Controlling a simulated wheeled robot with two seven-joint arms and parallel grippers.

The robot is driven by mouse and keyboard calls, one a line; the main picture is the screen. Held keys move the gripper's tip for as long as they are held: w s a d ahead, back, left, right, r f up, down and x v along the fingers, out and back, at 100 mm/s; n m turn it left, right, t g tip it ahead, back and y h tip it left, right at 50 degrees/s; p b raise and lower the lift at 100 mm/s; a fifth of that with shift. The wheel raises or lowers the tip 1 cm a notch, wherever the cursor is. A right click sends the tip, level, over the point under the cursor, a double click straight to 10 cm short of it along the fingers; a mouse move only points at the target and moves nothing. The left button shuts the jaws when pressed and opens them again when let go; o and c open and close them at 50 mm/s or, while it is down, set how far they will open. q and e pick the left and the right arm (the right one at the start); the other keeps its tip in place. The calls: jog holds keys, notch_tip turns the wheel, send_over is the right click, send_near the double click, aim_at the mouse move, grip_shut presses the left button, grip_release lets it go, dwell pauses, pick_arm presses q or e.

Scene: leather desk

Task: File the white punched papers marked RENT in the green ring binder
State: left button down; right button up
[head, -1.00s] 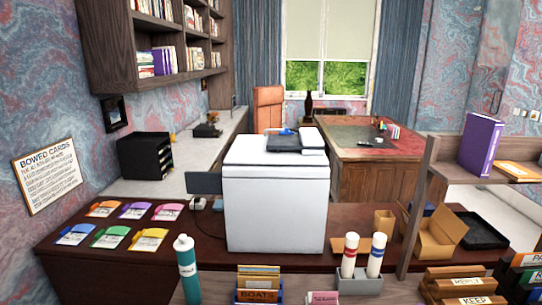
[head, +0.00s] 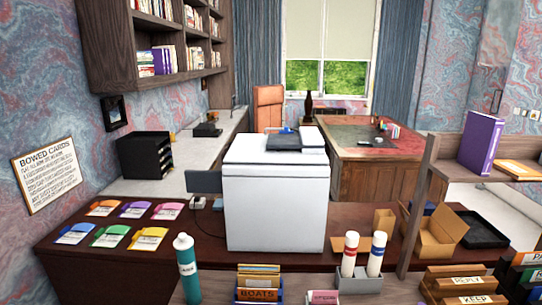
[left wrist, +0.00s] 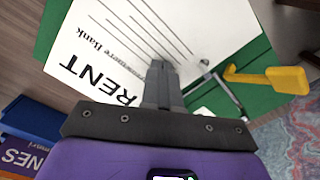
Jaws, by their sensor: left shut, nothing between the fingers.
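In the left wrist view a white paper (left wrist: 120,30) marked RENT lies over the open green ring binder (left wrist: 255,62). The binder's metal ring part (left wrist: 222,88) and a yellow lever (left wrist: 280,78) show beside the paper's right edge. I cannot tell whether the rings pass through the paper's holes. My left gripper (left wrist: 160,68) is shut and empty, its fingertips over the lower part of the paper, hiding some of it. A small white patch shows below the rings. Neither the binder nor my grippers show in the head view.
In the left wrist view a blue box (left wrist: 28,125) stands at the lower left. In the head view a white printer (head: 275,205) stands mid-desk, with coloured cards (head: 109,237) to its left. A teal bottle (head: 187,268) and a card holder (head: 259,283) are in front.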

pick_arm(q)
notch_tip(320, 180, up, 7)
jog(key=p, duration=0.6)
dwell(0.4)
